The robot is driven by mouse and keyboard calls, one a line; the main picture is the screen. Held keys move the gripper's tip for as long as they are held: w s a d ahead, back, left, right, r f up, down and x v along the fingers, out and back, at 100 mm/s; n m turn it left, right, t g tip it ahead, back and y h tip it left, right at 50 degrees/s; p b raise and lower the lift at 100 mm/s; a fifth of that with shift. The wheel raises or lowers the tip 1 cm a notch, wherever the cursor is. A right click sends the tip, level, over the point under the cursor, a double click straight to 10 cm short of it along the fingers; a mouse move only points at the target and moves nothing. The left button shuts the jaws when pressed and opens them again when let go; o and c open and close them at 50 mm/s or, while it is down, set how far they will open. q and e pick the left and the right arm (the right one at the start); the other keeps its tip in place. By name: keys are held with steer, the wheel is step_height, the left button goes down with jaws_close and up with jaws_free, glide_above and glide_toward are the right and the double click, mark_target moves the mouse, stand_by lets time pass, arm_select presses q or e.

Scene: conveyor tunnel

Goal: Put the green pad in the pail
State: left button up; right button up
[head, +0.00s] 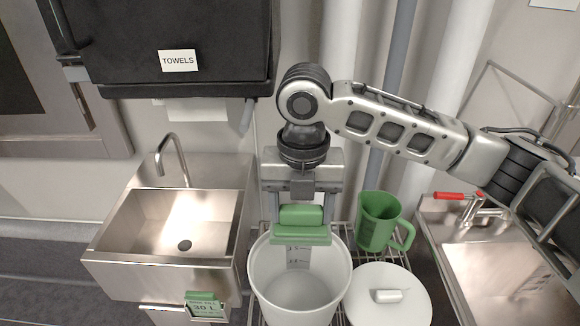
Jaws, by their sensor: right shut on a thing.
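The green pad (301,233) is a block with a wider lower edge, held over the back part of the pail's mouth. The pail (268,264) is a white, open, upright bucket with marks on its inner wall; its visible floor looks empty. My right gripper (301,212) points down from above and is shut on the green pad, one finger at each side. I cannot tell whether the pad is below the rim. My left gripper is not in view.
A green jug (379,222) stands right of the pail on a wire rack. A white lid (388,300) with a handle lies in front of it. A steel sink (160,225) is at left, another sink (490,262) at right. A black towel box (180,45) hangs above.

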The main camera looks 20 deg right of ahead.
steer(key=shift+s+f, duration=0.1)
steer(key=shift+s, duration=0.15)
arm_select(q)
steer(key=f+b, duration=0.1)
steer(key=b, duration=0.3)
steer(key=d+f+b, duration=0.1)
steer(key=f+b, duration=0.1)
steer(key=b, duration=0.2)
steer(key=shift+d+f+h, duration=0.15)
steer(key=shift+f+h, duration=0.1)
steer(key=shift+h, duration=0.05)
arm_select(e)
step_height(320, 180, down, 10)
steer(key=shift+f, duration=0.15)
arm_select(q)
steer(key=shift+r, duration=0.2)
arm_select(e)
steer(key=shift+s, duration=0.1)
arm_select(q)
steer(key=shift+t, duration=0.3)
arm_select(e)
steer(key=o, duration=1.5)
steer(key=shift+c, duration=0.2)
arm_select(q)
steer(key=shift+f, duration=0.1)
